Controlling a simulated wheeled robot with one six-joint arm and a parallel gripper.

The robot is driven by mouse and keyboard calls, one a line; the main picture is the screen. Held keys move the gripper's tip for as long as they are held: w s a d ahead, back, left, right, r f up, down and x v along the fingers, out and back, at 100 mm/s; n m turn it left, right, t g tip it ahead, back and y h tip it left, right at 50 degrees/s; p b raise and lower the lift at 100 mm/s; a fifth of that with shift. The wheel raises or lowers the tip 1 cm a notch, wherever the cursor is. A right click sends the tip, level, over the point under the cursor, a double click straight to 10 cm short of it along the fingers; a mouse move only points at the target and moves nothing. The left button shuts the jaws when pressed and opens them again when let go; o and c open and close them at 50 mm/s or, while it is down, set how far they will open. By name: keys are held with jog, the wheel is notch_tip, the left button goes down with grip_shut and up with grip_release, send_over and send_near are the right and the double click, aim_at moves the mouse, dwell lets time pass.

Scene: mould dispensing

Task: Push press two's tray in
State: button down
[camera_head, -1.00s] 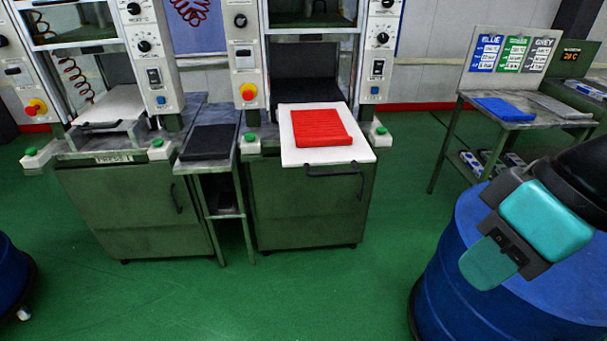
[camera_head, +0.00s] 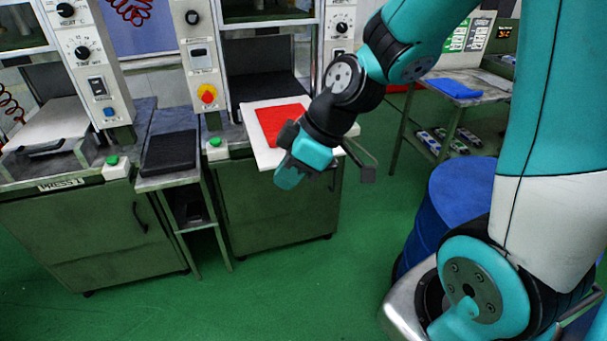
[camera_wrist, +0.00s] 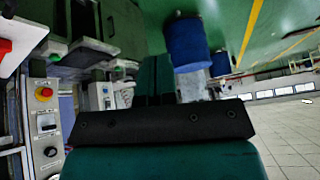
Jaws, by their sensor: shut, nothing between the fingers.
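Press two's tray (camera_head: 262,152) is a white plate sticking out of the front of the second press. A red ribbed slab (camera_head: 270,124) lies on it. My gripper (camera_head: 289,177) is shut and empty, pointing down in front of the tray's front edge. It covers part of that edge and the handle, and I cannot tell whether it touches them. In the wrist view, my gripper (camera_wrist: 153,80) fills the lower middle. The tray (camera_wrist: 24,42) and a corner of the red slab (camera_wrist: 5,46) show at the left edge.
Press one (camera_head: 92,225) stands at the left, with a side stand holding a dark block (camera_head: 170,152) between the presses. A blue drum (camera_head: 455,195) stands to the right. Behind it is a table with a blue slab (camera_head: 453,88). Green floor lies open in front.

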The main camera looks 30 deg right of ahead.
jog(key=w+d+f+n+t+h, duration=0.1)
jog(key=w+d+f+t, duration=0.15)
jog(key=d+f, duration=0.4)
jog(key=w+d+f+n+t+h, duration=0.1)
jog(key=w+d+f+n+t, duration=0.2)
jog(key=d, duration=0.7)
jog(key=w+a+f+m+g+p, duration=0.1)
jog(key=w+f+p, duration=0.3)
jog(key=w+f, duration=0.3)
jog(key=shift+w+a+f, duration=0.25)
jog(key=shift+w+a, duration=0.05)
jog(key=shift+w, duration=0.8)
